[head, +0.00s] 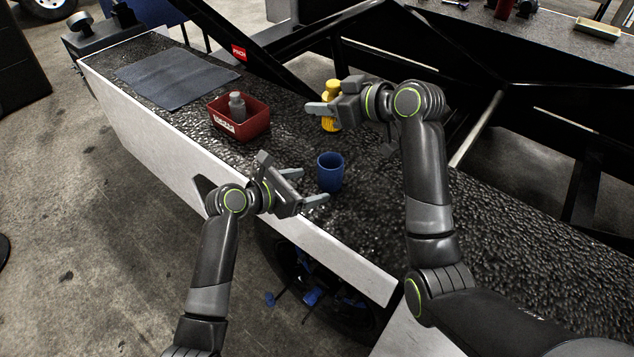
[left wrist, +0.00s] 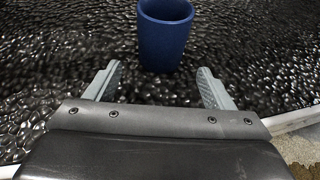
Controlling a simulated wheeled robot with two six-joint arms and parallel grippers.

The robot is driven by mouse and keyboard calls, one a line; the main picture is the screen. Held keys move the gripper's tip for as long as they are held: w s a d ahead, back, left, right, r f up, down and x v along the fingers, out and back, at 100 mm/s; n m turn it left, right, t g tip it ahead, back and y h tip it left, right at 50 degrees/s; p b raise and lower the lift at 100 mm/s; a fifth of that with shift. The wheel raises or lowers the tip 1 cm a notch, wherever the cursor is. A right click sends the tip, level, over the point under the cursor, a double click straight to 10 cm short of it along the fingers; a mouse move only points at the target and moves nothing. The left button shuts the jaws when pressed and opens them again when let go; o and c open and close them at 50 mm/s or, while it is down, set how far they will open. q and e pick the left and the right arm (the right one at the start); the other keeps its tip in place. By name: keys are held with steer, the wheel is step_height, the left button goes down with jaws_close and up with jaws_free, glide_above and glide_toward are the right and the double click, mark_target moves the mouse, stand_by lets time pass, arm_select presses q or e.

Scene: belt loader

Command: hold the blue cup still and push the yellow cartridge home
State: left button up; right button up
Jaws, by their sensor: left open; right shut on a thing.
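The blue cup (head: 330,174) stands upright on the dark pebbled surface, its open top facing up. In the left wrist view the cup (left wrist: 165,38) is just beyond my open left fingers, roughly centred between them and apart from both. My left gripper (head: 304,187) is open and empty, beside the cup on its left; it also shows in the left wrist view (left wrist: 158,88). The yellow cartridge (head: 331,92) is behind the cup, held by my right gripper (head: 326,108), which is shut on it and hides part of it. The cartridge is apart from the cup.
A red bin (head: 258,121) holding a grey bottle (head: 237,106) stands left of the cup. A dark mat (head: 178,77) lies farther left. A white side edge (head: 190,150) borders the surface in front. Black beams (head: 420,40) run behind.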

mark_target(320, 183)
arm_select(q)
steer(key=shift+x, duration=2)
steer(key=c, duration=1.1)
steer(key=shift+c, duration=0.5)
arm_select(e)
steer(key=o, duration=0.4)
steer(key=shift+c, duration=0.2)
steer(key=shift+f, duration=0.1)
steer(key=c, duration=0.5)
